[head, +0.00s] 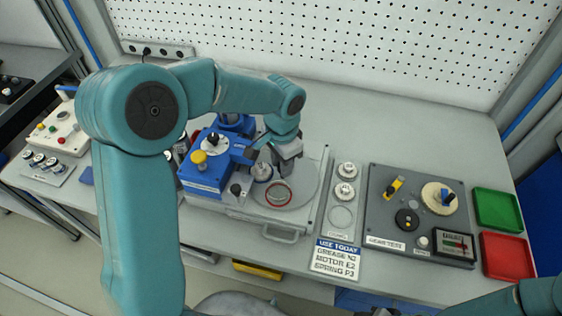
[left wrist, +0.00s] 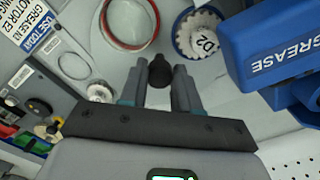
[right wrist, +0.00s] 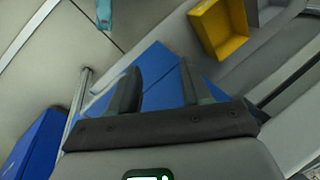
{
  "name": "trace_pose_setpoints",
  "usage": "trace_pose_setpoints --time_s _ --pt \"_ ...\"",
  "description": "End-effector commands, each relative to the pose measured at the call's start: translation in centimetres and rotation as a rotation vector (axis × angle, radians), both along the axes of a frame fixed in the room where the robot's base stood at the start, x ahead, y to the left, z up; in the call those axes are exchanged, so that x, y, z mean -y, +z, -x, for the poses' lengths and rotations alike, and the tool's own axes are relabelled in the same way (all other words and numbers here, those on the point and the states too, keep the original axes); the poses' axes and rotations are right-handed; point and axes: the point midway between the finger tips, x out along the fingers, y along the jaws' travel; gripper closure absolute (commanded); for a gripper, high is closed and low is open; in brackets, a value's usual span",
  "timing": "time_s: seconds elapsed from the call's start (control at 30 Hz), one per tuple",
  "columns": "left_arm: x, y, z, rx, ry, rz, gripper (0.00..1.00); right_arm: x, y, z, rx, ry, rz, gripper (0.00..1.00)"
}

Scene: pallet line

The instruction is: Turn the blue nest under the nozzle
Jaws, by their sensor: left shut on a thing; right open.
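The round grey turntable (head: 305,190) carries a blue-rimmed nest (left wrist: 178,38) and a red-rimmed nest (head: 279,195). The blue nest holds a white toothed part marked D2 (left wrist: 204,42). The red nest (left wrist: 128,42) looks empty. The blue grease station (left wrist: 275,45) stands beside the blue nest; its nozzle tip cannot be made out. My left gripper (head: 287,165) is over the turntable, its fingers shut on a black knob (left wrist: 159,72) between and below the two nests. My right gripper (right wrist: 160,88) is open and empty, away from the turntable.
Right of the turntable are a column of white parts (head: 346,190), an order card (head: 336,258), a grey tester plate (head: 385,225), and green (head: 497,210) and red (head: 507,255) trays. A yellow bin (right wrist: 218,28) lies below my right gripper's side. A pegboard closes the back.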

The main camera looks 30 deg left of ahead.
Motion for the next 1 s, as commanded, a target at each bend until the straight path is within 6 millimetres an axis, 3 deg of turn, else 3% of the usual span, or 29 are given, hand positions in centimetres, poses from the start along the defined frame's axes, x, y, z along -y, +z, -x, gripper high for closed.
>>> trace_pose_setpoints --time_s 0.83,0.87,0.9,0.93,1.0 --pt "0.4 -0.5 0.1 -0.005 -0.072 0.007 1.0 0.0 -0.13 0.0 0.0 0.0 0.0 0.52" --pt "0.41 -0.5 0.1 -0.005 -0.072 0.007 0.62 0.0 -0.13 0.0 0.0 0.0 0.0 0.52" --pt "0.39 -0.49 0.11 -0.006 -0.072 0.007 0.49 0.0 -0.13 0.0 0.0 0.0 0.0 0.52" --pt "0.36 -0.46 0.1 -0.005 -0.072 0.006 0.43 0.0 -0.12 0.0 0.0 0.0 0.0 0.52" --pt "0.31 -0.38 0.07 -0.004 -0.071 0.005 0.43 0.01 -0.11 -0.01 0.0 0.0 0.0 0.52"
